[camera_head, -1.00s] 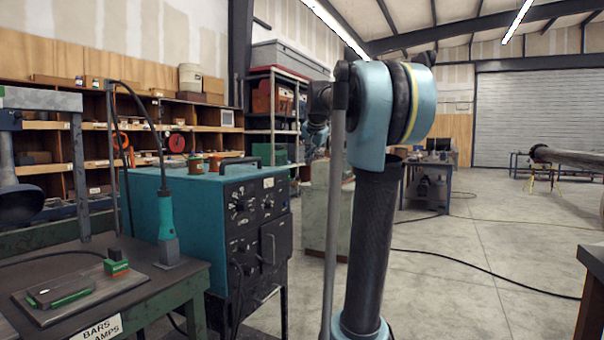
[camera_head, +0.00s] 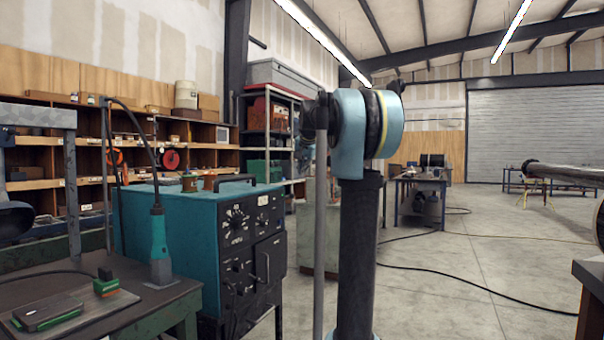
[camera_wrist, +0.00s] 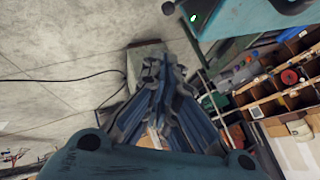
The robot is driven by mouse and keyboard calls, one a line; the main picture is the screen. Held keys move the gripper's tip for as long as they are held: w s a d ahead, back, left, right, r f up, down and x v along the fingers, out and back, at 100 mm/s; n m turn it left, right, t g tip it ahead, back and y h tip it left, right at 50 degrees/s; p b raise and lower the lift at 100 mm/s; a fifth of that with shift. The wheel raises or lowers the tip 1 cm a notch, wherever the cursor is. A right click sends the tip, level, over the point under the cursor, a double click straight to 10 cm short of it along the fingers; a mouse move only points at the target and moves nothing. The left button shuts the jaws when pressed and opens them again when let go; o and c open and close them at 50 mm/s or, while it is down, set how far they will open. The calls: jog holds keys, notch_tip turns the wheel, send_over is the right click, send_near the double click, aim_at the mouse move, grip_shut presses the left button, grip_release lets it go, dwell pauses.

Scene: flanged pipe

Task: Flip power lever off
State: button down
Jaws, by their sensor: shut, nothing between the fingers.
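A teal power unit (camera_head: 165,225) with a black front panel (camera_head: 250,250) stands left of centre in the head view. The panel carries dials and a curved metal handle (camera_head: 266,268); I cannot tell for sure which part is the power lever. A corner of what looks like the teal unit (camera_wrist: 245,16), with a small green light, shows at the top right of the wrist view. My gripper (camera_wrist: 154,68) is shut and empty in the wrist view, its dark blue fingers together and apart from the unit. My arm largely hides it in the head view.
A green workbench (camera_head: 150,305) with a clamp block and a teal-handled tool stands left of the unit. Shelves (camera_head: 60,180) line the back wall. A cabinet (camera_head: 318,225) stands behind my arm. Open concrete floor with a black cable (camera_head: 470,285) lies to the right.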

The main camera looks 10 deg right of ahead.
jog(key=w+a+f, duration=0.2)
jog(key=w+f, duration=0.3)
jog(key=f, duration=0.3)
jog(key=shift+w+f, duration=0.2)
jog(key=shift+f, duration=0.1)
jog(key=shift+s+a+f, duration=0.1)
jog(key=shift+f, duration=0.05)
